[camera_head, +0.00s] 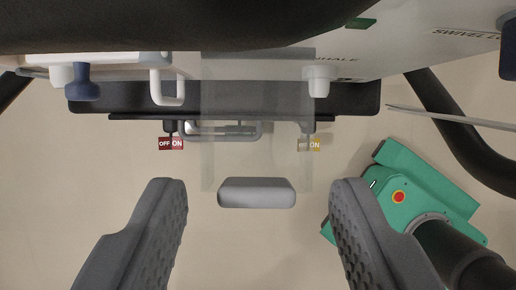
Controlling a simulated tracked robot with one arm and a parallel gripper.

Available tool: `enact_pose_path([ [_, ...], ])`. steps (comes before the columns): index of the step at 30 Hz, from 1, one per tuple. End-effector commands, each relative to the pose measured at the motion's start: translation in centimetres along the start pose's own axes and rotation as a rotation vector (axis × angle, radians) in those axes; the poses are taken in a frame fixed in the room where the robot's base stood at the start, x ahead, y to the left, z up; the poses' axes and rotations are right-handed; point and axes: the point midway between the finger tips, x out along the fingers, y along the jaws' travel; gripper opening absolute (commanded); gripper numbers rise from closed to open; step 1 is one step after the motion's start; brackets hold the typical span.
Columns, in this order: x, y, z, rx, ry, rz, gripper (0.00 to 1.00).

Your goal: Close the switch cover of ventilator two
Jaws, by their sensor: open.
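A clear, see-through switch cover (256,165) juts out from the front of a ventilator (345,98), towards my gripper. A rounded grey grip bar (256,193) sits at the cover's free edge. My gripper (258,188) is open, with one dark ridged finger on each side of the bar. Gaps show between both fingers and the bar, and nothing is held. A red OFF/ON label (171,143) is left of the cover. A yellow OFF/ON label (308,145) shows at its right edge, partly through it. No ventilator number is readable.
A white hook (167,88) and a blue-grey knob (83,82) stick out at the upper left. A white port (319,80) is at the upper right. A dark curved tube (460,135) runs down the right side.

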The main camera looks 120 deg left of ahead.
Motion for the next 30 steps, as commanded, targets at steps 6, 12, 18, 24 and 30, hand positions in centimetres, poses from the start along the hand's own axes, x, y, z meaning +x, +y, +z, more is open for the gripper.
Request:
enact_pose_path([
  [6, 0.9, 0.0, 0.0, -0.001, 0.001, 0.0, 0.47],
  [12, 1.0, 0.0, 0.0, -0.001, 0.001, -0.001, 0.47],
  [18, 0.9, 0.0, 0.0, -0.002, 0.001, -0.001, 0.03],
  [24, 0.8, -0.4, 0.5, -0.003, 0.003, -0.004, 0.02],
  [30, 1.2, -0.1, 0.2, -0.003, 0.026, -0.004, 0.03],
])
